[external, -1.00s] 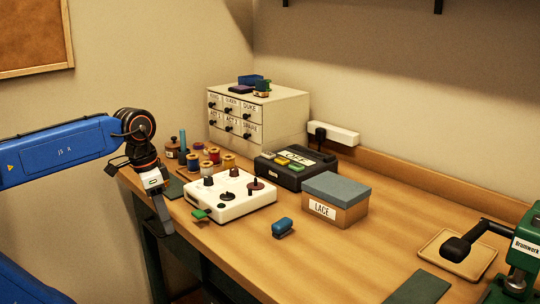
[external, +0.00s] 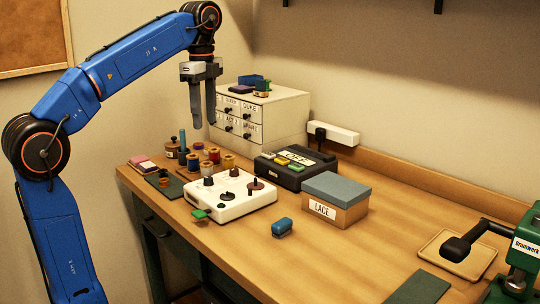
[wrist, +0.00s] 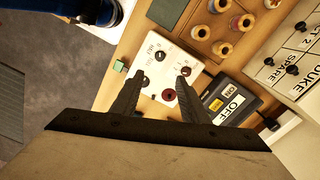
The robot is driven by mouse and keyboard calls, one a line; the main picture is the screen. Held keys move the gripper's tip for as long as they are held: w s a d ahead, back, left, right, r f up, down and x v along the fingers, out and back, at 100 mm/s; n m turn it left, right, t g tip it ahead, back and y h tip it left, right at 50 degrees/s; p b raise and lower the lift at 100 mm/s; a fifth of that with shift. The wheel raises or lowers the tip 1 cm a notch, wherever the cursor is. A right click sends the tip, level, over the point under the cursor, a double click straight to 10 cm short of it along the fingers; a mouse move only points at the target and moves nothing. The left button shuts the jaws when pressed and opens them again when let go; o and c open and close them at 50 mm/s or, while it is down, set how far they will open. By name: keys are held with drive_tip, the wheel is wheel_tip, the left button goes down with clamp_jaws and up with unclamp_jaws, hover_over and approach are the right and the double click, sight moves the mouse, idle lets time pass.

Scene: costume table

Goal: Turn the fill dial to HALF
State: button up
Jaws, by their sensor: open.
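A white control box (external: 240,207) sits on the table with several dark knobs and dials on its top. The wrist view shows the box (wrist: 167,72) between my fingers, with small lettering along its top left that seems to include HALF. A dark dial (external: 225,196) lies near its front; I cannot tell surely that it is the fill dial, nor where it points. A dark red disc (wrist: 169,95) is another control. My gripper (external: 203,112) is open and empty, pointing down, high above the back left of the table, clear of the box.
Thread spools (external: 229,161) stand behind the box. A black OFF/ON unit (external: 290,176) and a LACE box (external: 337,204) stand to its right. A labelled drawer cabinet (external: 278,115) stands at the back. A blue object (external: 282,227) lies in front; the table's middle front is clear.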

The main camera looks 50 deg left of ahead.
sight(207, 178)
wheel_tip(207, 178, down, 17)
drive_tip(key=shift+f, duration=0.1)
idle(0.5)
clamp_jaws()
drive_tip(key=shift+n, duration=0.4)
drive_tip(key=n, duration=1.1)
idle(0.5)
